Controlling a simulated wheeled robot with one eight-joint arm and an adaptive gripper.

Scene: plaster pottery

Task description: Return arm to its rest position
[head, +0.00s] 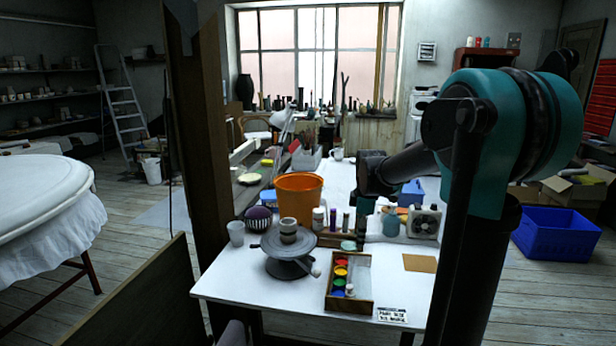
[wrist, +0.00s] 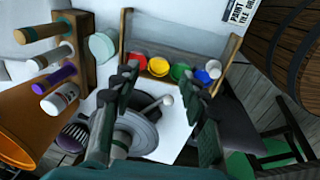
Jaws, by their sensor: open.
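My arm reaches in from the right of the head view, over the white worktable (head: 225,283). Its forearm ends above the table, near the orange bucket (head: 298,188). In the wrist view my gripper (wrist: 163,80) has its two fingers spread apart with nothing held between them. Below the fingers are a grey turntable (wrist: 143,133) and the paint box (wrist: 123,42) with several coloured paints. In the head view the turntable (head: 288,267) bears a small pot (head: 288,230). The fingers are hard to make out in the head view.
The paint box (head: 338,302) sits near the front edge. A blue crate (head: 556,236) is on the floor at right.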

